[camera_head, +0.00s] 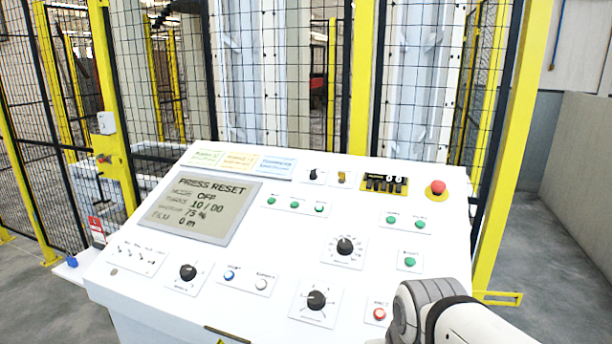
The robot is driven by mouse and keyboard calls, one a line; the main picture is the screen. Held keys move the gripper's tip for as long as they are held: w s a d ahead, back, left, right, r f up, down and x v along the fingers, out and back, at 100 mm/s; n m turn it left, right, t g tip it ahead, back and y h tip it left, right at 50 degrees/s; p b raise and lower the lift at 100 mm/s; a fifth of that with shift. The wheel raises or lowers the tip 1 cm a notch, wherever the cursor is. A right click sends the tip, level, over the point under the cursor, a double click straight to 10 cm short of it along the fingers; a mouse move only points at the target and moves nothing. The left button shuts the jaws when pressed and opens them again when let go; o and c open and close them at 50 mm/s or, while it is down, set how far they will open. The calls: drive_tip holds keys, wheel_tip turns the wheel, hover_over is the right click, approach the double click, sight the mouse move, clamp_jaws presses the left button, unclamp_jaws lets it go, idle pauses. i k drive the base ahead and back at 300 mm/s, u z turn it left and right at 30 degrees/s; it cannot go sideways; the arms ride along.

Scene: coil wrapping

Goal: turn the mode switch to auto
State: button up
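The white sloped control panel (250,290) fills the middle of the view. Its labels are too small to read, so I cannot tell which control is the mode switch. A black rotary knob (188,272) sits at the lower left, below the screen. Two larger black dials, an upper dial (345,246) and a lower dial (317,300), sit right of it. A small black selector (314,174) is near the top edge. The grey screen (205,208) reads "PRESS RESET" and a mode of "OFF". Part of my arm shows at the lower right; my gripper is not visible.
A red mushroom button (438,187) stands up at the panel's upper right. Several green buttons, a blue button (229,275) and a red button (379,314) surround the dials. Yellow-framed mesh fencing stands behind the panel.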

sight(312, 176)
drive_tip(key=z, duration=3)
drive_tip(key=k, duration=1.6)
drive_tip(key=u, duration=2.2)
drive_tip(key=i, duration=0.9)
